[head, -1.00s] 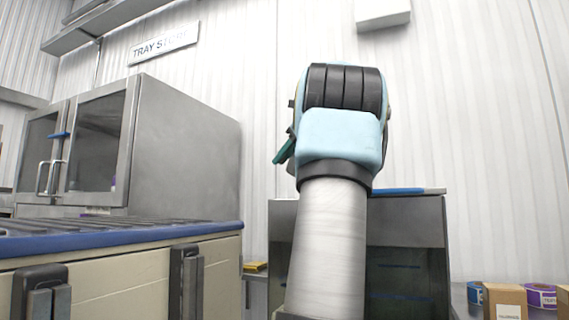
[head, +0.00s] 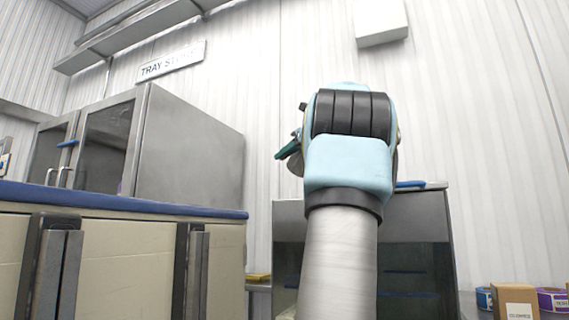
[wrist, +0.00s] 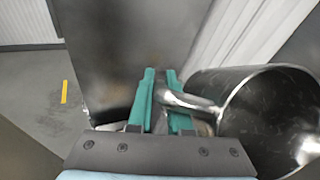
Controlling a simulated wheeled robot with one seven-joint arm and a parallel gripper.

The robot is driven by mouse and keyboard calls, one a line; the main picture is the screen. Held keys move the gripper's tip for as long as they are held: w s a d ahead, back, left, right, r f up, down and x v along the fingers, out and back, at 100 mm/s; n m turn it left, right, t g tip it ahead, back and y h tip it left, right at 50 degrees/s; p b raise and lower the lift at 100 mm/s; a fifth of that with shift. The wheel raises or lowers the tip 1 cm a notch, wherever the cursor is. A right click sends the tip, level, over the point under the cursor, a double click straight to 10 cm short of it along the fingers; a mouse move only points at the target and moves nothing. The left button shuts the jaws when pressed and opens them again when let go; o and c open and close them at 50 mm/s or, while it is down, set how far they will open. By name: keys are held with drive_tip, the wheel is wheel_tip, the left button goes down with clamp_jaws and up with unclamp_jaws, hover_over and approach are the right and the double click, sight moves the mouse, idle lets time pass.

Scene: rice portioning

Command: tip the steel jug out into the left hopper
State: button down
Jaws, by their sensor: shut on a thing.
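The steel jug (wrist: 270,112) fills the right of the wrist view, tilted, with its round mouth showing. Small specks show on its inside wall; I cannot tell whether they are rice or reflections. My gripper (wrist: 161,82) has teal fingers shut on the jug's handle (wrist: 183,99). In the head view my forearm and wrist stand up in the middle, with a teal finger of my gripper (head: 288,149) showing at the left. The jug is almost wholly hidden behind my wrist there. I cannot make out the left hopper for certain in either view.
A steel cabinet (head: 190,145) with glass doors stands left, behind a blue-edged counter (head: 120,203). A dark-fronted steel unit (head: 418,245) is behind my arm. A cardboard box (head: 514,300) and tape rolls (head: 552,299) sit low right. A grey panel (wrist: 125,45) is close ahead in the wrist view.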

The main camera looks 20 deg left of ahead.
drive_tip(key=shift+y+b, duration=0.3)
drive_tip(key=shift+b, duration=0.25)
drive_tip(key=shift+r+t+y+b, duration=0.3)
drive_tip(key=shift+b, duration=0.5)
drive_tip(key=shift+r+b, duration=0.2)
drive_tip(key=shift+b, duration=0.35)
drive_tip(key=r+t+y+b, duration=0.1)
drive_tip(key=y+b, duration=0.1)
drive_tip(key=b, duration=0.2)
drive_tip(key=shift+s+r, duration=0.1)
drive_tip(key=shift+r, duration=0.2)
drive_tip(key=r+y+b, duration=0.1)
drive_tip(key=b, duration=0.1)
drive_tip(key=d+r+t+y+b, duration=0.1)
drive_tip(key=y+b, duration=0.1)
drive_tip(key=shift+s+y+b, duration=0.2)
drive_tip(key=shift+y+b, duration=0.1)
drive_tip(key=shift+b, duration=0.1)
drive_tip(key=shift+s+r+n+t+y+b, duration=0.1)
drive_tip(key=shift+r+n+t+y+b, duration=0.2)
drive_tip(key=shift+r+b, duration=0.2)
drive_tip(key=shift+d, duration=0.1)
